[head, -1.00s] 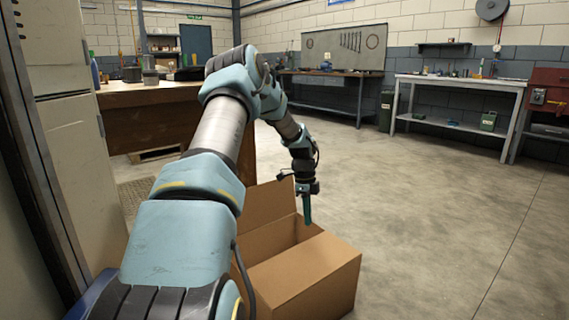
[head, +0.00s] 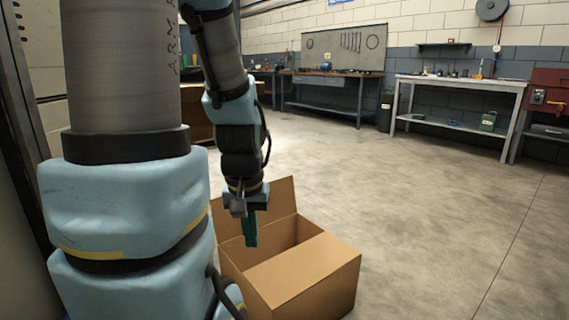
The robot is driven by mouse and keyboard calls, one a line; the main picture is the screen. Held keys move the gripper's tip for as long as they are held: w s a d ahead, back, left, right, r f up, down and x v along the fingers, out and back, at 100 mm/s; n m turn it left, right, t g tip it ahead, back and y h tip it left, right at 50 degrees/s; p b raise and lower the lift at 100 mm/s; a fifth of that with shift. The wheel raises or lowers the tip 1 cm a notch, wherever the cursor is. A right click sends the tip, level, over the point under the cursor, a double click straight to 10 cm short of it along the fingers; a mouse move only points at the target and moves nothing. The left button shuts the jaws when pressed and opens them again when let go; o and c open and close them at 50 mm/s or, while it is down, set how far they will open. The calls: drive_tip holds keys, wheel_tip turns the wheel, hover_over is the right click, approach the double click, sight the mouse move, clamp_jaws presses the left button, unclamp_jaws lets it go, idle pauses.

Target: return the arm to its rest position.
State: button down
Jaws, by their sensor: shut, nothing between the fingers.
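My gripper (head: 250,240) points down, with its fingers together and nothing seen between them. In the head view it shows in front of the open cardboard box (head: 318,264), over the box's opening. I cannot tell whether the fingertips are above the rim or a little inside. My arm rises large on the left of the view and bends over to the gripper. It hides much of the wooden workbench (head: 199,126) and the left part of the box.
A white metal table (head: 458,84) stands at the back right, beside a red cabinet (head: 549,92). A grey workbench (head: 330,82) stands along the far wall. The concrete floor (head: 430,210) right of the box is clear.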

wheel_tip(320, 180, up, 29)
drive_tip(key=p, duration=2.7)
drive_tip(key=shift+w+p, duration=0.3)
drive_tip(key=shift+p, duration=0.1)
drive_tip(key=shift+d, duration=0.15)
